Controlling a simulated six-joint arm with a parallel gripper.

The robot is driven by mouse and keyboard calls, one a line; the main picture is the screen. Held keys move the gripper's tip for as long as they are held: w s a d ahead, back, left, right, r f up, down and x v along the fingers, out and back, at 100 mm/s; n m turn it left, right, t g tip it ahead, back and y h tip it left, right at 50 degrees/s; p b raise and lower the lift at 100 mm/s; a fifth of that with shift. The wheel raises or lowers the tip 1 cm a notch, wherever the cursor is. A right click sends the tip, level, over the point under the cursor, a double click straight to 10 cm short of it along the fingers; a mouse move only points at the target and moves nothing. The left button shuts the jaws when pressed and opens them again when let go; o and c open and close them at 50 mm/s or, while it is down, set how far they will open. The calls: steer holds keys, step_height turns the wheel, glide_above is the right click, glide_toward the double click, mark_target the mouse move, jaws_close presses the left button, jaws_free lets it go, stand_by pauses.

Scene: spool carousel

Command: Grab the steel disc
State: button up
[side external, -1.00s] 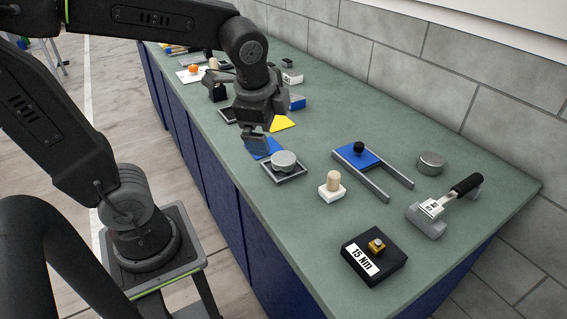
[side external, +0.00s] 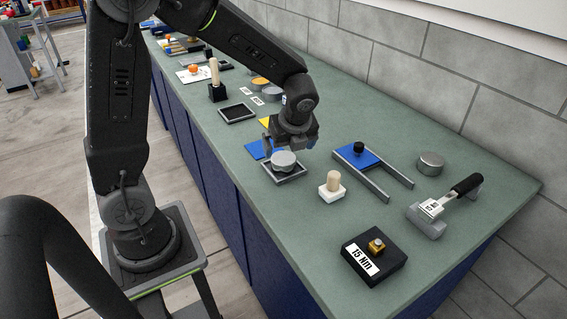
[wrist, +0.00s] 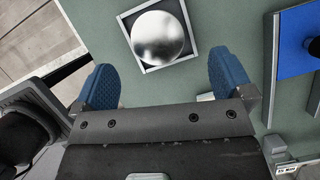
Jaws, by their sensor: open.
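A round steel disc (side external: 283,159) sits in a square grey-rimmed tray (side external: 296,176) on the bench. In the wrist view the shiny disc (wrist: 158,38) lies in its tray (wrist: 191,48), ahead of my fingers and roughly centred between them. My gripper (side external: 292,147) is open and empty, just above and behind the disc in the side view. Its two blue fingers (wrist: 163,75) are spread wider than the disc appears in the wrist view. The exact height gap is hard to tell.
A second metal cylinder (side external: 431,163) stands near the wall. A blue slide in a grey fork-shaped frame (side external: 375,181), a wooden peg on a white base (side external: 332,188), a black-handled tool (side external: 452,197) and a black "15 Nm" block (side external: 373,262) stand nearby. A yellow sheet is partly hidden behind my gripper.

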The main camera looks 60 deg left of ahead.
mark_target(284, 158)
steer(key=shift+s+x, duration=0.2)
steer(key=shift+x, duration=2.75)
steer(key=shift+c, duration=0.4)
steer(key=shift+w+r, duration=0.1)
steer(key=c, duration=1.4)
